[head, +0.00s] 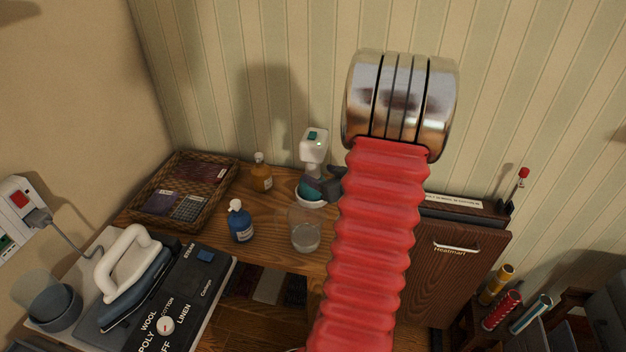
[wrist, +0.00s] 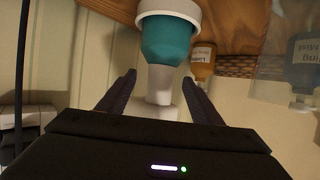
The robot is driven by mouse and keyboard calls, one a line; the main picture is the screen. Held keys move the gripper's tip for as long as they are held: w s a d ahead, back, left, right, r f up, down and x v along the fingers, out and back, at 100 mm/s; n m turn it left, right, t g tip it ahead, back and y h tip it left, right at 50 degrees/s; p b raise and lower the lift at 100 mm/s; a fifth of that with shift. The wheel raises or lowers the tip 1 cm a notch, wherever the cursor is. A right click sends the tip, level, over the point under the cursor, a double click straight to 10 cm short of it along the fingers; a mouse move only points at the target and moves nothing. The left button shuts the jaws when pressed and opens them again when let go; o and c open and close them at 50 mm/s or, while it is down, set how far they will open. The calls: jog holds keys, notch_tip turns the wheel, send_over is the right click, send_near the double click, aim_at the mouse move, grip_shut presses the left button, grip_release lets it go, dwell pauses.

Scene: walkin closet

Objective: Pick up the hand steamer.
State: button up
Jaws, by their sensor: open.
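The hand steamer (head: 313,147) stands upright on the wooden top at the wall, with a white head and a teal lower part. In the wrist view the picture is upside down, and the steamer's teal part (wrist: 170,42) and white neck show between the fingers. My gripper (head: 328,186) is at the steamer's right side in the head view, partly hidden by my red arm. In the wrist view my gripper (wrist: 159,80) is open, one finger on each side of the white neck, with visible gaps.
An amber bottle (head: 261,178), a blue pump bottle (head: 240,222) and a clear container (head: 305,238) stand nearby on the wooden top (head: 272,218). A wicker tray (head: 218,187) lies at the back left. An iron (head: 135,272) sits at the front left.

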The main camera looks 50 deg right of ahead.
aim_at(317, 172)
jog(key=shift+w, duration=0.1)
jog(key=shift+x, duration=2.55)
jog(key=shift+w+a+r, duration=0.1)
jog(key=shift+a, duration=0.05)
jog(key=shift+c, duration=0.3)
grip_shut()
jog(key=shift+r, duration=0.1)
